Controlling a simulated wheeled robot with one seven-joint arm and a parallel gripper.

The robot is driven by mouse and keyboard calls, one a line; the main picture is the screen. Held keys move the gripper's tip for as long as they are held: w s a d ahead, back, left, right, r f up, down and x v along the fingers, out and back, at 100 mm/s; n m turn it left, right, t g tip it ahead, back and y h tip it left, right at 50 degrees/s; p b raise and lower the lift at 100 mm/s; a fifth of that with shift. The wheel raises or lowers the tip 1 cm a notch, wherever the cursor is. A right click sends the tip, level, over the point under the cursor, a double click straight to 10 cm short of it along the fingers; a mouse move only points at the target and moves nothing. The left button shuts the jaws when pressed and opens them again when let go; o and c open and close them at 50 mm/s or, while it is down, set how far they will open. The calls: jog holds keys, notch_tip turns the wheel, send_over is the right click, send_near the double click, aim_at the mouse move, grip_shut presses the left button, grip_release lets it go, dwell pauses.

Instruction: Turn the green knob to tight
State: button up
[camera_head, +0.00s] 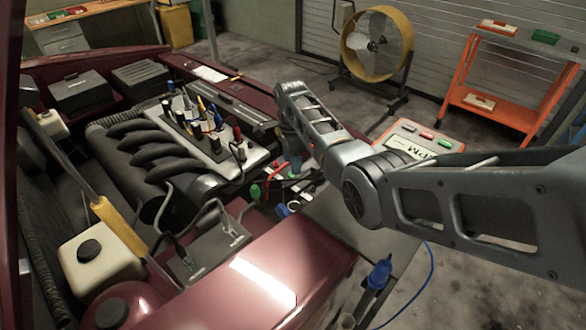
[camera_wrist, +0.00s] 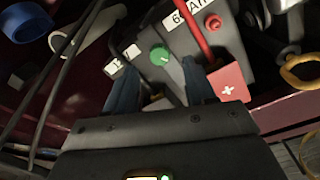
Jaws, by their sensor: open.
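The green knob (camera_wrist: 160,55) shows in the wrist view on a grey box (camera_wrist: 168,77). It is round with a small pale mark on its face. White labels with black characters, only partly readable, lie to either side of it. My gripper (camera_wrist: 160,84) is open, its two dark fingers on either side of and below the knob in that picture. I see no contact with the knob. In the head view my gripper (camera_head: 293,165) hangs down at the front right of the engine bay, and I cannot clearly make out the knob there.
A red block with a white plus (camera_wrist: 231,83) and a red cable (camera_wrist: 197,28) sit right of the knob. A blue cap (camera_wrist: 27,22) and dark cables lie left. The car's dark red front edge (camera_head: 270,262) and a panel with coloured buttons (camera_head: 420,138) are nearby.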

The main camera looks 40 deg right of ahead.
aim_at(292, 176)
jog(key=shift+a+f, duration=0.1)
jog(key=shift+f, duration=1.95)
jog(key=shift+c, duration=0.2)
grip_shut()
